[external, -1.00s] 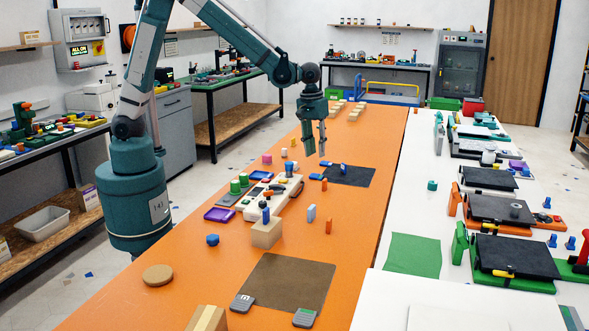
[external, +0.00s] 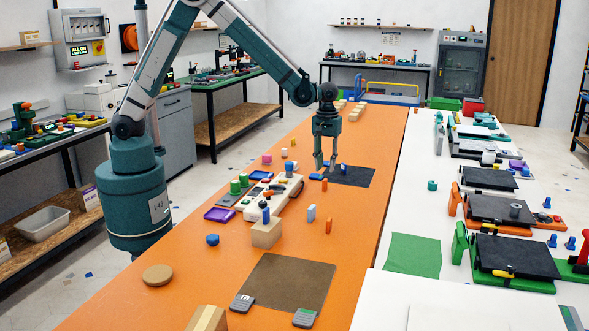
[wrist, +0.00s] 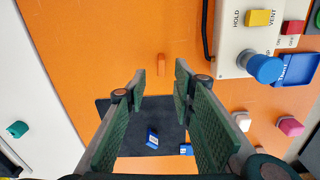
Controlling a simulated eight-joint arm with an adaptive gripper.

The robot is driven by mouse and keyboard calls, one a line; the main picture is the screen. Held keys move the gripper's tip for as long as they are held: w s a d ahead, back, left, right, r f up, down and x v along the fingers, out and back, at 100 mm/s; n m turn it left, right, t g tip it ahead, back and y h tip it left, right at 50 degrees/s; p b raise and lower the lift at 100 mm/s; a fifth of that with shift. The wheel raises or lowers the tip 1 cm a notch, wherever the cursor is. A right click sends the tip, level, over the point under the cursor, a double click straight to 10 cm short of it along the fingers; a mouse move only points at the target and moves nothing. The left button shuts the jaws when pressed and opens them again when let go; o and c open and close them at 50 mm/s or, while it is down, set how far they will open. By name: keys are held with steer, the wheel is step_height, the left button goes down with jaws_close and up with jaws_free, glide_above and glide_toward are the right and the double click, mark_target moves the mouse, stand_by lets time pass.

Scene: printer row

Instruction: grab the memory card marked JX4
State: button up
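Two small blue pieces with pale labels lie at the far dark mat; they may be cards, but their markings are too small to read. One blue piece (wrist: 152,138) lies on the mat, also seen in the external view (external: 344,169). The other blue piece (wrist: 186,149) is at the mat's edge (external: 317,176). Two grey cards, one (external: 242,303) left and one (external: 305,318) right, lie by the near brown mat; I cannot read JX4 on either. My gripper (external: 326,166) points down near the far mat, open and empty, its fingers (wrist: 160,88) apart.
The dark mat (external: 358,177) lies on the orange table (external: 370,140). A pale machine with a blue knob (wrist: 264,68) stands beside it. A small orange block (wrist: 161,64) and a tan block (external: 267,232) stand nearer. The table between the two mats is partly clear.

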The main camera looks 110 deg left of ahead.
mark_target(325, 179)
steer(key=shift+f, duration=0.15)
steer(key=shift+f, duration=1.15)
steer(key=shift+f, duration=0.15)
steer(key=shift+s+f+b, duration=0.1)
steer(key=shift+f+b, duration=0.4)
steer(key=shift+f, duration=2)
steer(key=shift+c, duration=0.7)
steer(key=c, duration=0.7)
